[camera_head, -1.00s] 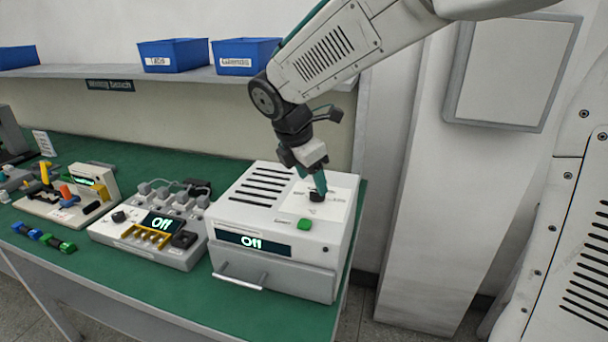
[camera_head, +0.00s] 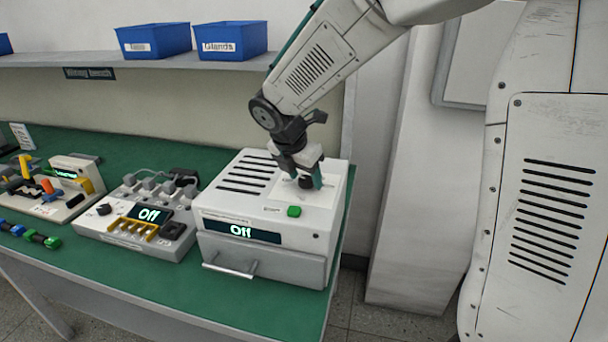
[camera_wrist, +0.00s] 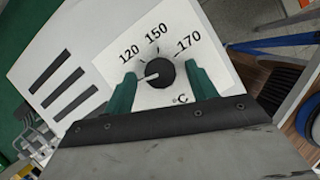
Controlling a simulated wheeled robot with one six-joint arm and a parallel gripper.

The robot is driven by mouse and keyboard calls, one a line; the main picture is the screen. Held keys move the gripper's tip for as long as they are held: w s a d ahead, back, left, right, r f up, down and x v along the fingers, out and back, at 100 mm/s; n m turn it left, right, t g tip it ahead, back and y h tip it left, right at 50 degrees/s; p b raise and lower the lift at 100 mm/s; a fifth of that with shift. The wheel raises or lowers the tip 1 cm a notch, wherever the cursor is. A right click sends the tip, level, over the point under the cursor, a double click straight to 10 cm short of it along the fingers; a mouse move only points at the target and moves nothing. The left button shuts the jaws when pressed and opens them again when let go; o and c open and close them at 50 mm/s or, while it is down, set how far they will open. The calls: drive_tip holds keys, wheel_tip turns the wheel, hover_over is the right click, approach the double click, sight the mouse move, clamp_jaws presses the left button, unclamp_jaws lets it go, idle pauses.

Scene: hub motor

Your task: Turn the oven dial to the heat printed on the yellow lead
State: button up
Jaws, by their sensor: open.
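The oven (camera_head: 262,258) is a white box with a vented top, a front drawer and a display (camera_head: 241,231) reading "Off". Its black dial (camera_wrist: 159,73) sits on a white plate marked 120, 150 and 170 °C in the wrist view. The dial's pale pointer line points left, below the 120 mark. My gripper (camera_wrist: 163,88) is open, with one teal finger on each side of the dial; I cannot tell whether they touch it. In the head view the dial (camera_head: 306,182) is partly hidden by the fingers. I cannot make out a yellow lead with a printed heat.
A green button (camera_head: 294,211) is on the oven top near the dial. Left of the oven stands a grey unit (camera_head: 120,238) with yellow prongs and an "Off" display. Further left are a fixture with a yellow lever (camera_head: 26,165) and blue and green pieces (camera_head: 42,239).

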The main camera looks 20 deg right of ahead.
drive_tip(key=c, duration=1)
